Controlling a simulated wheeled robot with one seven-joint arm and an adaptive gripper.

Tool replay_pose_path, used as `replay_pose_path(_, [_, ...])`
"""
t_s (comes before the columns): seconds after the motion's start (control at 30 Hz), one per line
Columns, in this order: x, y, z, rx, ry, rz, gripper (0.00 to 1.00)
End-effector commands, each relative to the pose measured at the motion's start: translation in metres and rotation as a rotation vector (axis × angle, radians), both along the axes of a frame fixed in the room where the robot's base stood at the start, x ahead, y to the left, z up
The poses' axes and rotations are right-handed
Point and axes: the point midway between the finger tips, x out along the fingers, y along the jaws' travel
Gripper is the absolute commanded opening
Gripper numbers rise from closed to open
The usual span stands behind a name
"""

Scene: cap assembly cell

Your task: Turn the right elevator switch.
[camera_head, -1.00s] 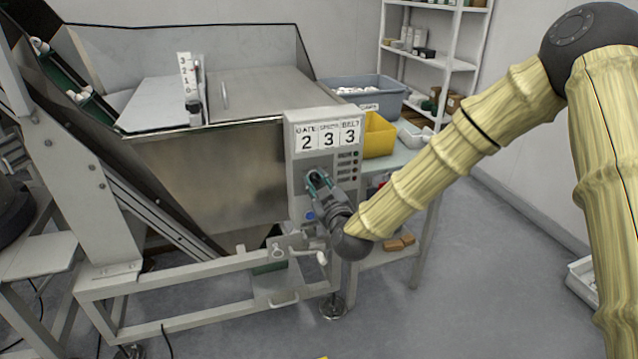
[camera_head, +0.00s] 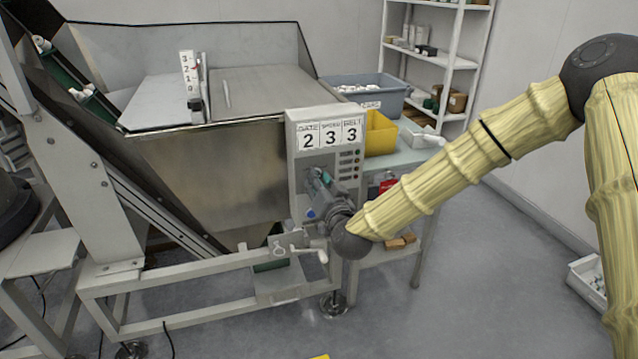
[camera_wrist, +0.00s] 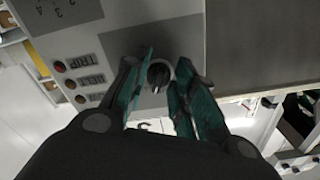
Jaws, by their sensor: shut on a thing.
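The control box (camera_head: 295,160) stands on the front of the hopper machine, with a panel reading 2, 3, 3 at its top. My gripper (camera_head: 319,177) is at the middle of its front face. In the wrist view a dark round switch knob (camera_wrist: 158,75) sits on a grey plate, between the teal fingertips of my gripper (camera_wrist: 163,72). My gripper is shut on the knob. The fingers hide part of the knob in the head view, and a blue button (camera_head: 310,213) shows just below them.
A yellow bin (camera_head: 380,134) and a grey-blue tub (camera_head: 385,90) stand behind the box at the right. A crank handle (camera_head: 305,253) projects below it. Small indicator lights (camera_wrist: 60,66) line the panel.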

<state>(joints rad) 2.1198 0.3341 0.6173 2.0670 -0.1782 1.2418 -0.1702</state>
Motion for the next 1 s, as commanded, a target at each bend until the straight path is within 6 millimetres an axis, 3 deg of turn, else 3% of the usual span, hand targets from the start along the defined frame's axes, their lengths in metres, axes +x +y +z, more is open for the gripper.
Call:
replay_pose_path(0.4, [0.0002,-0.0006,0.0000,0.248,0.081,-0.002,0.03])
replay_pose_path(1.0, [0.0001,-0.0002,0.0009,0.316,0.102,-0.001,0.03])
